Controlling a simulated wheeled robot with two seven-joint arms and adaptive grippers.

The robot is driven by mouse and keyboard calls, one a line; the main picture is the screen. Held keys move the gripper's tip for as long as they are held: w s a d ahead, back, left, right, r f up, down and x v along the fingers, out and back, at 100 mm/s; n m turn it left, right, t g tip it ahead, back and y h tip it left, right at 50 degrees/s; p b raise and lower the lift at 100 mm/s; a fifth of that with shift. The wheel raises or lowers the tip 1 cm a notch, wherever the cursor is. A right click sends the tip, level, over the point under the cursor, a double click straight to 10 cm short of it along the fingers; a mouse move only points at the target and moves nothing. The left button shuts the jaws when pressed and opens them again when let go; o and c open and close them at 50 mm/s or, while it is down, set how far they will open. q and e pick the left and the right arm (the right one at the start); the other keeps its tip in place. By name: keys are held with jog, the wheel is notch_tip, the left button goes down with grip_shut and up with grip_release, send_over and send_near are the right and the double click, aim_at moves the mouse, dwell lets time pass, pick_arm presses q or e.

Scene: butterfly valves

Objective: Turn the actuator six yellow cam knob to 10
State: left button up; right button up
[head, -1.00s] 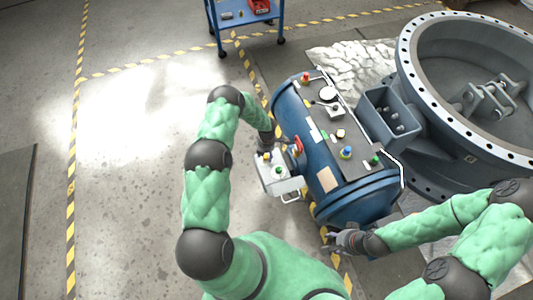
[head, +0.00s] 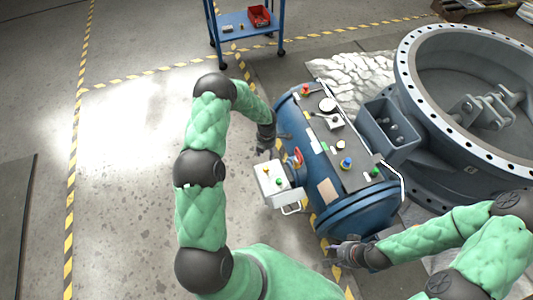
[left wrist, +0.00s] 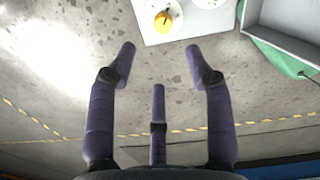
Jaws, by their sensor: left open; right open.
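A yellow knob (head: 266,170) sits on the pale top of a small box (head: 273,187) at the side of the blue cylinder (head: 350,215). A green knob (head: 279,182) is beside it. In the left wrist view the yellow-orange knob (left wrist: 163,20) stands on a round white dial at the top, beyond my fingertips. My left gripper (head: 262,150) is open and empty, just above the box in the head view and apart from the knob. Its three spread fingers show in the left wrist view (left wrist: 160,65). My right gripper (head: 335,249) is open near the cylinder's lower end. Dial markings are unreadable.
A red handle (head: 298,157) and a pale bracket (head: 291,208) are close to the box. The cylinder's top panel carries several coloured knobs. A large flanged valve (head: 460,100) stands to the right, a blue cart (head: 245,25) at the back. The floor at left is clear.

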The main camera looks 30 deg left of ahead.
aim_at(266, 167)
pick_arm(q)
jog(key=shift+m, duration=0.5)
jog(key=f, duration=0.4)
jog(key=f+b, duration=0.1)
jog(key=f, duration=0.7)
jog(key=shift+s+f, duration=0.1)
jog(key=shift+s, duration=0.2)
grip_shut()
